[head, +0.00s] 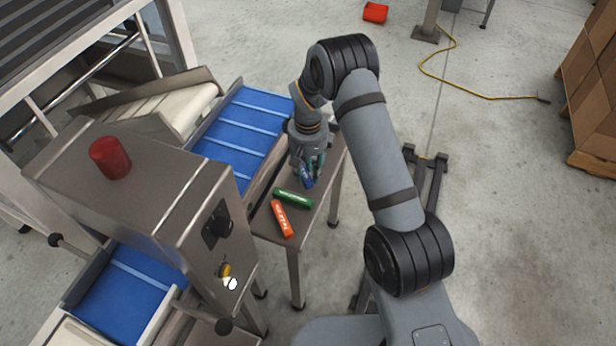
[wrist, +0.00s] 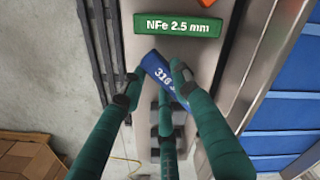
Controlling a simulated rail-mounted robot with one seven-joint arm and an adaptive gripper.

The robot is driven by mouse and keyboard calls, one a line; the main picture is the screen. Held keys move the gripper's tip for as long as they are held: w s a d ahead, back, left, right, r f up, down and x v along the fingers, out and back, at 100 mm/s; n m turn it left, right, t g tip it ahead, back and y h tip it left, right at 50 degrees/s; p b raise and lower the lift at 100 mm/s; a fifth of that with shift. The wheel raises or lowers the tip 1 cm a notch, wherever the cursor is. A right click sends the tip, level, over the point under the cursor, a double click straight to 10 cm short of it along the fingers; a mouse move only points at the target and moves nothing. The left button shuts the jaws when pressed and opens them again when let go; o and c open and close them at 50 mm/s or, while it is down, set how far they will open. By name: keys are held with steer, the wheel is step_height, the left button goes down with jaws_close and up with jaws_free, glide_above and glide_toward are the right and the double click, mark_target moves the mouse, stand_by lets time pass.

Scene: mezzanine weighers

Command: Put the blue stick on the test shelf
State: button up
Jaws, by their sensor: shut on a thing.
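The blue stick (head: 308,183) is in my gripper (head: 306,174), above a narrow steel shelf (head: 263,222) beside the conveyor. In the wrist view the blue stick (wrist: 160,70) lies at a slant between the green fingers of my gripper (wrist: 157,80), with white print partly covered by a finger. The steel shelf (wrist: 190,52) is beneath it. I cannot tell whether the stick touches the shelf. No label shows which surface is the test shelf.
A green stick (head: 293,197) marked "NFe 2.5 mm" and an orange stick (head: 282,219) lie on the steel shelf, near the blue one. The blue conveyor belt (head: 240,130) and a steel machine housing (head: 150,190) stand left. Open floor lies right.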

mark_target(308, 175)
steer(key=shift+f, duration=1.65)
steer(key=shift+f, duration=0.15)
steer(key=o, duration=1.1)
steer(key=shift+o, duration=0.4)
step_height(308, 175, up, 12)
steer(key=shift+r, duration=0.2)
